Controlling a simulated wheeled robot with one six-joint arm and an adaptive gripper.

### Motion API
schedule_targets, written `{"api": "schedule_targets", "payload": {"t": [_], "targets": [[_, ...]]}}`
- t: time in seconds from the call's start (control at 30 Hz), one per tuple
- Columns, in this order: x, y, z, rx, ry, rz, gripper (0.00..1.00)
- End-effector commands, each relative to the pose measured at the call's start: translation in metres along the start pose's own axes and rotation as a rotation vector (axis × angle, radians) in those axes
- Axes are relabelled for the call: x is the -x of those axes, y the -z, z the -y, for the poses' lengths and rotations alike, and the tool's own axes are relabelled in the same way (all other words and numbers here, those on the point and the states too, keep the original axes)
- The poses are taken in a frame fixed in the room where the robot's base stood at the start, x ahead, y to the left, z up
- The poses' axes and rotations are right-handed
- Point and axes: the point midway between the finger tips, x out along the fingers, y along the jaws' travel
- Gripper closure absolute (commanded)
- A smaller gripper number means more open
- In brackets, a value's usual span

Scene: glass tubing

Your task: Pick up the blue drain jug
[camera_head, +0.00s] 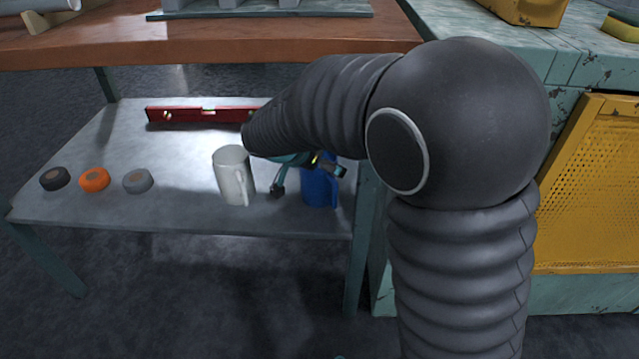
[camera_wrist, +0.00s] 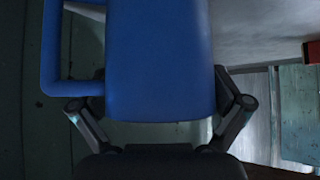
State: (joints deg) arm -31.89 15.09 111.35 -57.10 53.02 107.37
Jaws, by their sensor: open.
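The blue jug (camera_head: 318,187) stands at the right end of the grey lower shelf in the head view, partly hidden by my arm and gripper. My gripper (camera_head: 308,180) is open at the jug, with one finger to its left and one near its upper right. In the wrist view the blue jug (camera_wrist: 160,65) fills the middle, its handle on the left. The fingers of my gripper (camera_wrist: 160,112) show on both sides of the jug's near end. I cannot tell whether they touch it.
A white jug (camera_head: 233,176) stands just left of my gripper. Black (camera_head: 55,179), orange (camera_head: 95,180) and grey (camera_head: 138,181) rolls lie further left on the shelf (camera_head: 180,213). A red level (camera_head: 195,115) lies behind. A wooden top (camera_head: 220,42) overhangs the back. A yellow mesh panel (camera_head: 600,190) stands right.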

Motion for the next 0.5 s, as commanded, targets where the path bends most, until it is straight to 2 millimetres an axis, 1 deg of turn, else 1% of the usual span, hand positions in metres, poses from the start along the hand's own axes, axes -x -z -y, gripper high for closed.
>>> {"api": "schedule_targets", "payload": {"t": [0.03,0.07,0.1,0.17,0.2,0.27,0.3,0.5], "targets": [[0.0002,0.0,0.0,0.0,0.0,0.0,0.0],[0.0002,0.0,0.0,0.0,0.0,0.0,0.03],[0.0003,0.0,0.0,0.0,0.0,0.0,0.12],[0.0003,0.0,0.0,0.0,0.0,0.0,0.28],[0.0003,-0.0001,0.0,0.0,0.0,0.0,0.38],[0.0003,-0.0001,0.0,0.0,0.0,0.0,0.53],[0.0003,-0.0002,0.0,0.0,0.0,0.0,0.56],[0.0003,-0.0001,0.0001,0.0,0.0,0.0,0.56]]}}
